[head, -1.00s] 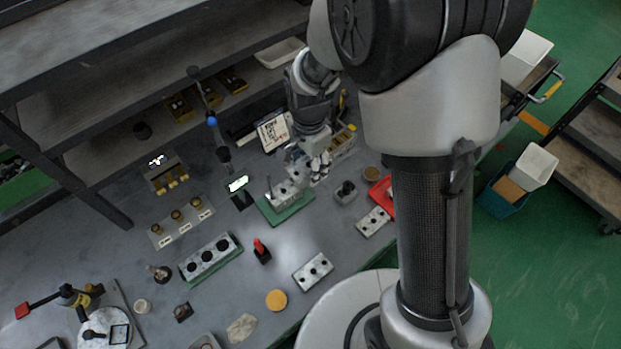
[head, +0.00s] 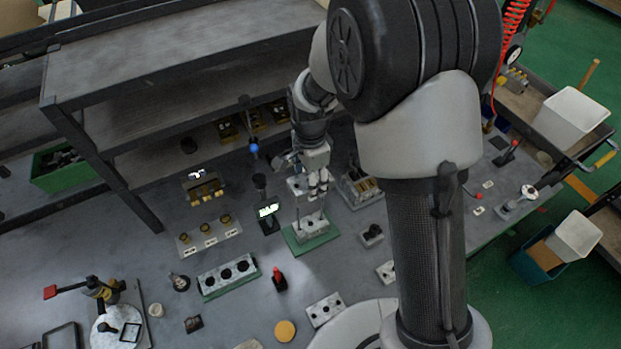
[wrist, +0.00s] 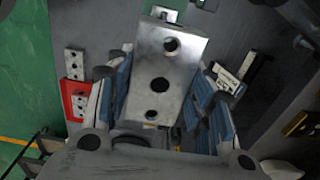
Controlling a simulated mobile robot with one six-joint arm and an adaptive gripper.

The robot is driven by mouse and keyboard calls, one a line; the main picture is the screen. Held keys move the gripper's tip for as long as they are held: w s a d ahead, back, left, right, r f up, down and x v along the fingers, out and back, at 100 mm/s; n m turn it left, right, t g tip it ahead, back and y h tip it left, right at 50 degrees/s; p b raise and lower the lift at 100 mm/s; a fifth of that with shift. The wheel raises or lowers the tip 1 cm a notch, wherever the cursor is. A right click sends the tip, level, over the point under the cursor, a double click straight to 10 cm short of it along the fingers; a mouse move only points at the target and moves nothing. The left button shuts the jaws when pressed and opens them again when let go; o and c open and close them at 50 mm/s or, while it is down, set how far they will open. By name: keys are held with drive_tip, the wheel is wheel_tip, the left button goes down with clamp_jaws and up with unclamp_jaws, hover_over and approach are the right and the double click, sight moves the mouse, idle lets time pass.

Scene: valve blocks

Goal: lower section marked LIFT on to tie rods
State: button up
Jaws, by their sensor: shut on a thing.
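My gripper (head: 318,186) is shut on a grey metal valve section (head: 299,187). No LIFT marking is readable. In the head view the held section is above a metal block (head: 312,227) on a green base (head: 296,246). Thin upright tie rods (head: 298,217) show between the section and that block. I cannot tell whether the rods enter the section's holes.
A three-holed block (head: 227,274) stands to the left and a red-handled item (head: 279,279) in front. A small lit display (head: 268,210) is close on the left. A gold-topped assembly (head: 361,188) is close on the right. A shelf rack (head: 190,60) stands behind.

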drive_tip(key=shift+f+b, duration=1.9)
drive_tip(key=shift+f, duration=0.8)
wheel_tip(320, 180, down, 8)
drive_tip(key=b, duration=0.5)
drive_tip(key=shift+r, duration=0.2)
idle(1.6)
